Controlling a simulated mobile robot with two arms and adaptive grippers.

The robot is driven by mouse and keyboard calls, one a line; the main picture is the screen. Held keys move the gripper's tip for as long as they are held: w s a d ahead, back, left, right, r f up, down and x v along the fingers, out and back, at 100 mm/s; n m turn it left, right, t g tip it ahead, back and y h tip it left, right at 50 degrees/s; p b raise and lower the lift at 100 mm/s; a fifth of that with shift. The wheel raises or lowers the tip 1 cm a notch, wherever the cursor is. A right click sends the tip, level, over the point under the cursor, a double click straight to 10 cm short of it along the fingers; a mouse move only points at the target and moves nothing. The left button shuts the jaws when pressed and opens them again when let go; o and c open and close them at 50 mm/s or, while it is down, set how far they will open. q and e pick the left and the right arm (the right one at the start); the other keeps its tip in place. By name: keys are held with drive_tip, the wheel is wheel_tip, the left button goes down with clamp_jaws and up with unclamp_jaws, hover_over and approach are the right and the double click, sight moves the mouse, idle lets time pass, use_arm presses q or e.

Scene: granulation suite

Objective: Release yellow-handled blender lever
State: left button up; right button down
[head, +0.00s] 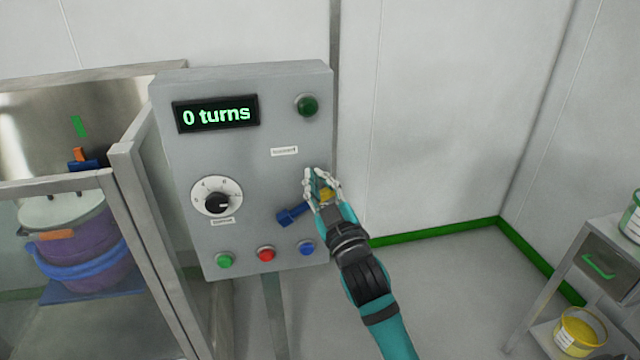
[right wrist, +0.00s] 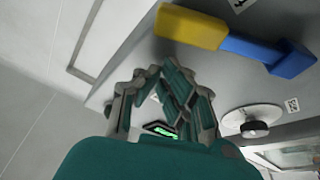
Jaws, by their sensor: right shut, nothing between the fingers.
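The lever sits on the right part of a grey control panel (head: 246,150). Its blue arm (head: 291,215) slants up to the right to a yellow handle (head: 327,193), which is partly covered by my right gripper (head: 318,178) in the head view. In the right wrist view, the yellow handle (right wrist: 190,28) and blue arm (right wrist: 260,50) are whole and lie above the fingers in the picture, with a gap between. My right gripper (right wrist: 168,85) is shut and empty, apart from the handle. My left gripper is out of view.
The panel has a display (head: 216,113) reading "0 turns", a green lamp (head: 306,105), a dial (head: 217,201), and green, red and blue buttons (head: 266,254) low down. A glazed enclosure (head: 150,200) stands left. A shelf rack (head: 553,285) is at right.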

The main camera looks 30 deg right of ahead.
use_arm(q)
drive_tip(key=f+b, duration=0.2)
drive_tip(key=b, duration=0.1)
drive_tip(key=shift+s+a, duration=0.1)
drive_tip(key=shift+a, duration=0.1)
use_arm(e)
drive_tip(key=a+r+v, duration=0.1)
drive_tip(key=v, duration=0.9)
drive_tip(key=shift+r, duration=0.25)
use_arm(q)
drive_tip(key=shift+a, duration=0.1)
use_arm(e)
drive_tip(key=shift+d, duration=0.1)
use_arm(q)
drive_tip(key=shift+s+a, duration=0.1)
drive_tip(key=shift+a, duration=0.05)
